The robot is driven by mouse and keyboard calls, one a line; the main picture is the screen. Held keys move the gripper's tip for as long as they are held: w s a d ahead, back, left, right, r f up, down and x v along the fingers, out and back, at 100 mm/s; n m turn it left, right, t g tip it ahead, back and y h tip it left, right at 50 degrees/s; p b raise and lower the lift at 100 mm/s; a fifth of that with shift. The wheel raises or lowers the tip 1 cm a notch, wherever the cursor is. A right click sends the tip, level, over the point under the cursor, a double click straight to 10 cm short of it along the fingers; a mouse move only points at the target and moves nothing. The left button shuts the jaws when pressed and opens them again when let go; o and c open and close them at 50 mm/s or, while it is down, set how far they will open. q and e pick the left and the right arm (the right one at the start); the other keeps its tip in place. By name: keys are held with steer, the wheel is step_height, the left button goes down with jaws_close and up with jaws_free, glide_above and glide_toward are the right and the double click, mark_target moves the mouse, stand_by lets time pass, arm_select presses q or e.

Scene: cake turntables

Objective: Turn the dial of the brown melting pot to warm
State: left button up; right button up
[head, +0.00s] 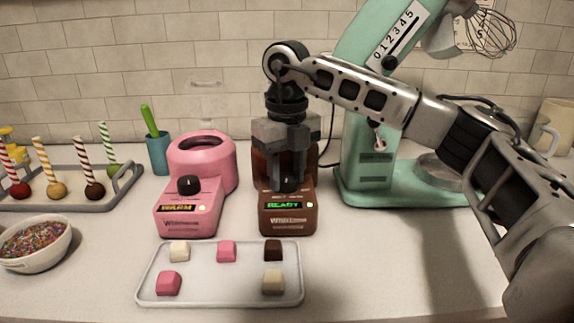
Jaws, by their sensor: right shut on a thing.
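The brown melting pot (288,222) stands on the counter in the middle of the head view. Its front display (283,205) is lit green and reads READY. My right gripper (287,182) reaches down from above and is shut on the dark dial (288,185) on top of the pot's front part. The gripper hides most of the dial and part of the pot's bowl, so the dial's pointer cannot be read. My left gripper is not in view.
A pink melting pot (188,215), its display reading WARM, stands left of the brown one. A tray of chocolate cubes (205,286) lies in front. A green mixer (367,165) stands close behind right. Cake pops on a rack (128,190) and a sprinkle bowl (38,262) are at left.

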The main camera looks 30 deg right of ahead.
steer(key=shift+r+n+p, duration=0.15)
steer(key=shift+n+p, duration=0.25)
steer(key=shift+n, duration=0.5)
steer(key=shift+n+p, duration=0.3)
steer(key=shift+n, duration=0.5)
steer(key=shift+n+p, duration=0.3)
steer(key=shift+n, duration=0.6)
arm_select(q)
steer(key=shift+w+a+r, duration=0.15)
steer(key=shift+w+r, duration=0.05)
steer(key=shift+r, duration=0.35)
arm_select(e)
steer(key=shift+n, duration=0.3)
steer(key=o, duration=1)
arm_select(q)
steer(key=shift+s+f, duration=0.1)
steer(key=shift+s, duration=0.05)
